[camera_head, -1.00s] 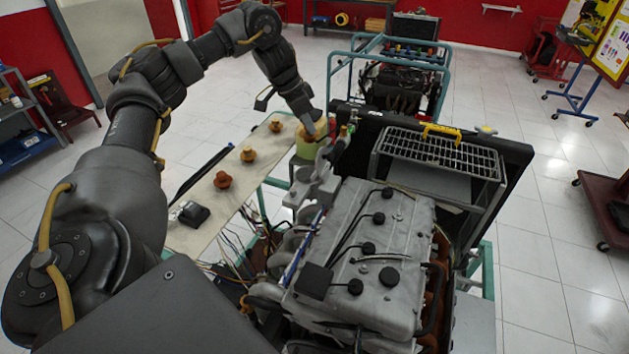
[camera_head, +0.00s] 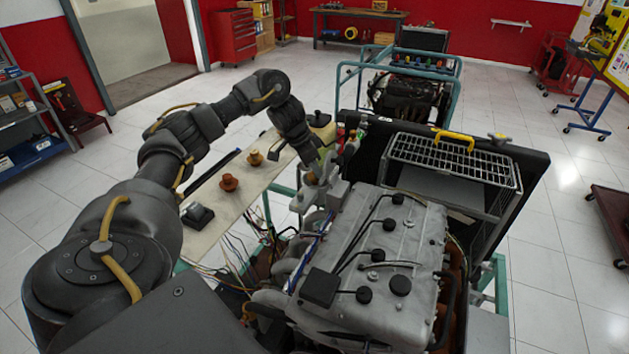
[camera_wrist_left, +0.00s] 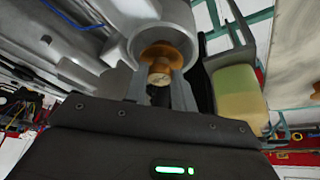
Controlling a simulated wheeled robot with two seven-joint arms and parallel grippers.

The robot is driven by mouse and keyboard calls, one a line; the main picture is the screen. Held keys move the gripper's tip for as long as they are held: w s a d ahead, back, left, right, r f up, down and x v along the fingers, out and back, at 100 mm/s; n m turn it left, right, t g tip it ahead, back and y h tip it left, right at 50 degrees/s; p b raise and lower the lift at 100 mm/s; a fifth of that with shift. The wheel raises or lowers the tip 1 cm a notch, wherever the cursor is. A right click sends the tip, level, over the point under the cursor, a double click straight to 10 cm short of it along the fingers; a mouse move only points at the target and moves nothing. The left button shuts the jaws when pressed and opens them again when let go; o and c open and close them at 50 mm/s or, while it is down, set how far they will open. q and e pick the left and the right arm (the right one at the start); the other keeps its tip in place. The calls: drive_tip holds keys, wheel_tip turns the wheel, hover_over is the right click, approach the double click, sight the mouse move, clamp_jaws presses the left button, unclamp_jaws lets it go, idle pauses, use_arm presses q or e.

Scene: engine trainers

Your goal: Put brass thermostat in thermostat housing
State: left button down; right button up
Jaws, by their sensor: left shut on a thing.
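The brass thermostat (camera_wrist_left: 160,68) is between the fingers of my left gripper (camera_wrist_left: 161,88), which is shut on it. The left wrist view shows the thermostat at the round mouth of the grey thermostat housing (camera_wrist_left: 148,15). Its wide flange lines up with the opening; I cannot tell how far in it sits. In the head view my left gripper (camera_head: 316,170) is at the grey housing (camera_head: 312,197) at the engine's far left end, and the held thermostat is hidden there. My right gripper is in no view.
A cream bench strip left of the engine holds a copper-coloured thermostat (camera_head: 228,182), a brass-coloured one (camera_head: 254,158) and a small black device (camera_head: 197,214). A yellow-green tank (camera_wrist_left: 237,95) stands close beside the gripper.

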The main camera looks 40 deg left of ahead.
sight(313, 176)
use_arm(q)
wheel_tip(313, 176, down, 4)
drive_tip(key=shift+r+b, duration=0.1)
drive_tip(key=shift+b, duration=0.4)
drive_tip(key=shift+f, duration=0.25)
drive_tip(key=c, duration=1.4)
unclamp_jaws()
drive_tip(key=shift+c, duration=0.2)
drive_tip(key=p+v, duration=0.3)
drive_tip(key=v, duration=0.9)
